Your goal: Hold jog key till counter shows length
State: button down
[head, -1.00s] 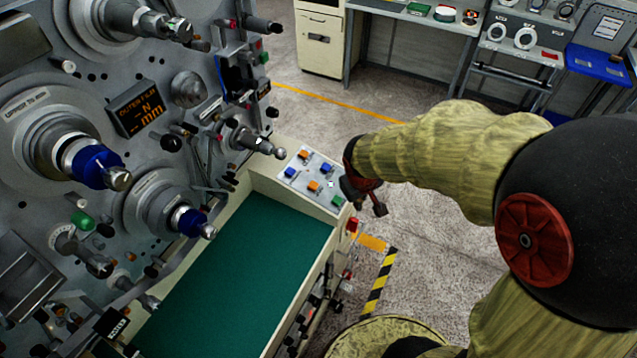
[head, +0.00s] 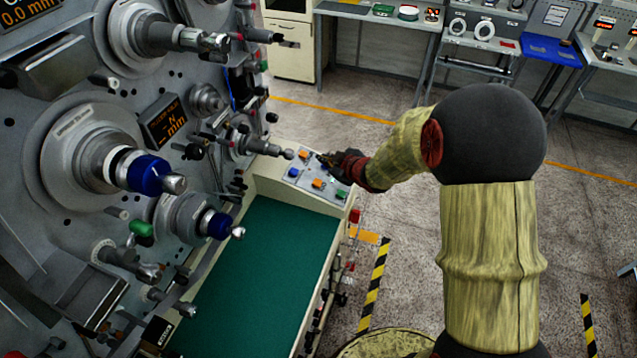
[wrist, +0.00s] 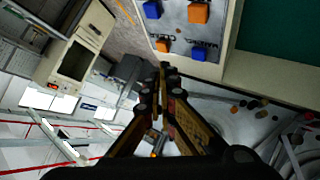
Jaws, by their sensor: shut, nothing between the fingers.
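The key panel (head: 305,192) sits on the cream cabinet's sloped top, with orange (head: 317,184), blue (head: 293,172) and green (head: 342,194) keys. The wrist view shows two orange keys (wrist: 198,13) and two blue keys (wrist: 199,54); their labels are too small to read, so I cannot tell which is the jog key. My gripper (wrist: 165,68) is shut and empty, its tips near the lower orange key (wrist: 162,46); contact is unclear. In the head view my gripper (head: 326,160) is at the panel's far edge, hiding part of it. A counter (head: 32,14) at top left reads 0.0 mm.
A second display (head: 165,120) on the spindle face shows mm, the rest unclear. A spindle end (head: 287,153) sticks out close left of the panel. A red button (head: 354,215) is on the cabinet's near right corner. Floor to the right is open.

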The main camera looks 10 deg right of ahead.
aim_at(318, 184)
dwell(0.3)
jog(key=f+b, duration=0.2)
jog(key=w+a+f+b, duration=0.1)
jog(key=f+b, duration=0.2)
jog(key=a+f+b, duration=0.1)
jog(key=f+b, duration=0.1)
jog(key=f, duration=0.1)
jog(key=shift+w+f+b, duration=0.15)
jog(key=shift+f+b, duration=0.1)
jog(key=shift+b, duration=0.15)
dwell(1.2)
jog(key=shift+f+b, duration=0.4)
jog(key=shift+w+a+f+b, duration=0.1)
jog(key=shift+a+f+b, duration=0.05)
jog(key=shift+f+b, duration=0.3)
dwell(4.5)
